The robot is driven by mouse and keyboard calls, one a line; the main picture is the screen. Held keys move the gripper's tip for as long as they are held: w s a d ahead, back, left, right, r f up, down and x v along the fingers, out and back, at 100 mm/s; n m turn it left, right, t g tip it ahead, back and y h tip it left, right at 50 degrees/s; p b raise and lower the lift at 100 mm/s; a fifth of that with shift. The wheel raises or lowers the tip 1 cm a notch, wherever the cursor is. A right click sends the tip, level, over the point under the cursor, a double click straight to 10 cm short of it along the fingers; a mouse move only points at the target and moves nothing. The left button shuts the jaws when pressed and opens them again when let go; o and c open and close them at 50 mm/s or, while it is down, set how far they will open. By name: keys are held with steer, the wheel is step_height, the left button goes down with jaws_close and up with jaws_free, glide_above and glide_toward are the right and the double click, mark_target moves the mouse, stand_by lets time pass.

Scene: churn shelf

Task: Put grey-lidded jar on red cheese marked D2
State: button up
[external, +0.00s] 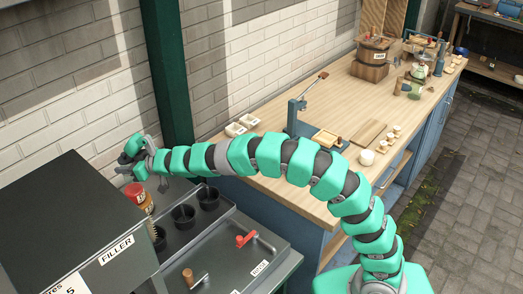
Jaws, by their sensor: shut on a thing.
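My gripper (142,170) is at the far left end of my green arm, over the filler bench, pointing down. Its fingers are shut. I cannot pick out a red cheese marked D2.
The filler box (75,215) stands left of the jar. Black cups (183,216) sit in a grey tray, with a red-handled tap (246,239) in front.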

steer(key=shift+w+a+f, duration=0.15)
steer(key=shift+a+f, duration=0.05)
steer(key=shift+f, duration=0.05)
steer(key=shift+f+b, duration=0.95)
steer(key=shift+f, duration=0.6)
steer(key=shift+f, duration=0.15)
steer(key=o, duration=1.1)
steer(key=shift+c, duration=0.2)
steer(key=shift+s+d+r, duration=0.2)
steer(key=shift+d+r, duration=0.1)
steer(key=shift+d, duration=0.1)
steer(key=p+v, duration=0.1)
steer(key=v, duration=1)
